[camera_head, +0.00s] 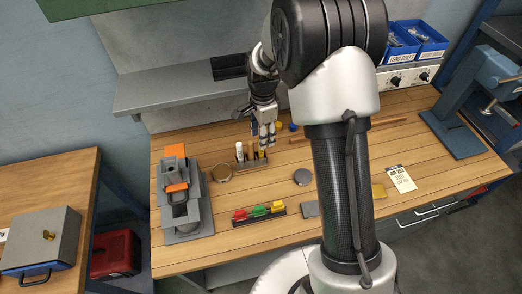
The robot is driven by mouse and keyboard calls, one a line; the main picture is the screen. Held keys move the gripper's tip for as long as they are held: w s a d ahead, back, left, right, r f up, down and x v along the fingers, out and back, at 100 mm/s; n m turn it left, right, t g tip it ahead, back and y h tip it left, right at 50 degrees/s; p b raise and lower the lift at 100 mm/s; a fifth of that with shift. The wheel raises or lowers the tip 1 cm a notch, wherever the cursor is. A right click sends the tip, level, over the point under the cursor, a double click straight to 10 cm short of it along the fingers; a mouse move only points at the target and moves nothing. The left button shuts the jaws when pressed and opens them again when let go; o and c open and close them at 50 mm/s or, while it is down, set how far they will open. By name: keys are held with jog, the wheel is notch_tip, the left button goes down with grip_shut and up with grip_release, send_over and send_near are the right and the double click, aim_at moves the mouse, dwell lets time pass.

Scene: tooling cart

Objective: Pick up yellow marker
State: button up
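A small dark rack (250,164) stands at the back left of the wooden bench and holds upright sticks. One is white (239,150), and others beside it are tan to yellowish (250,150). Which of them is the yellow marker is too small to tell. My gripper (264,142) points down at the right end of this rack, its fingertips beside or in front of the rightmost stick. The view does not show whether the fingers grip it. A second black holder (240,222) nearer the front carries red, green and yellow (277,206) pieces.
A grey fixture with orange parts (183,210) stands at left. A round dark disc (302,177), a round tin (222,172) and a paper card (400,178) lie on the bench. A blue vise (490,90) and blue bins (402,40) are at right.

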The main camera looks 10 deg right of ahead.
aim_at(261, 151)
jog(key=f, duration=0.1)
jog(key=f+b, duration=0.1)
jog(key=f, duration=0.2)
jog(key=shift+s+a+f, duration=0.25)
jog(key=shift+s+a, duration=0.05)
jog(key=shift+s, duration=0.1)
jog(key=shift+f, duration=0.35)
jog(key=shift+c, duration=0.4)
grip_shut()
